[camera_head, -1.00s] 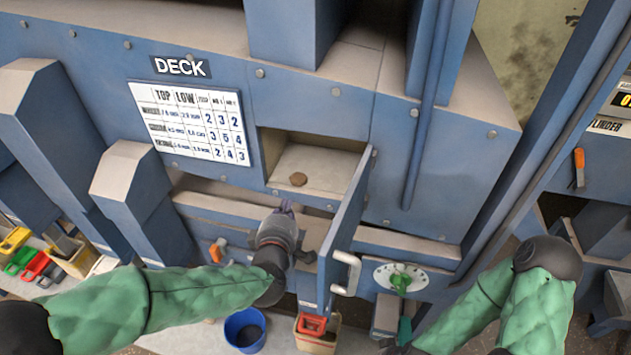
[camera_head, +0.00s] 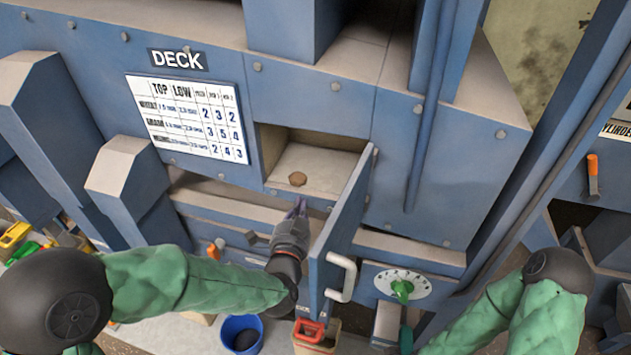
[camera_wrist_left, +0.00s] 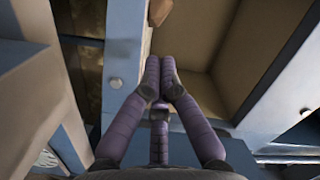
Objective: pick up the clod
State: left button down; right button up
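The clod (camera_head: 297,179) is a small brown lump on the pale floor of an open compartment (camera_head: 325,163) below the DECK sign. My left gripper (camera_head: 298,207) is just below and in front of the compartment's front edge, apart from the clod. In the left wrist view, its purple fingers (camera_wrist_left: 160,66) meet at the tips with nothing seen between them. The clod shows at the top of that view (camera_wrist_left: 159,11), beyond the fingertips. My right forearm is at the lower right, and its gripper is out of view.
An open blue door (camera_head: 338,235) with a pale handle (camera_head: 347,279) stands right of my left gripper. A dial with a green knob (camera_head: 402,288) is further right. A blue bucket (camera_head: 228,324) and a red-handled container (camera_head: 305,346) stand below.

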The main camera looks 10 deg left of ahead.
aim_at(300, 181)
pick_arm(q)
jog(key=w+m, duration=0.2)
jog(key=w, duration=0.1)
jog(key=w+m, duration=0.3)
jog(key=w, duration=0.1)
jog(key=w+m, duration=0.2)
jog(key=w, duration=0.1)
jog(key=shift+w+d+f+m+t+h, duration=0.3)
jog(key=shift+m, duration=0.1)
jog(key=shift+s+a+b, duration=0.5)
jog(key=shift+s+a, duration=0.9)
jog(key=shift+a, duration=0.1)
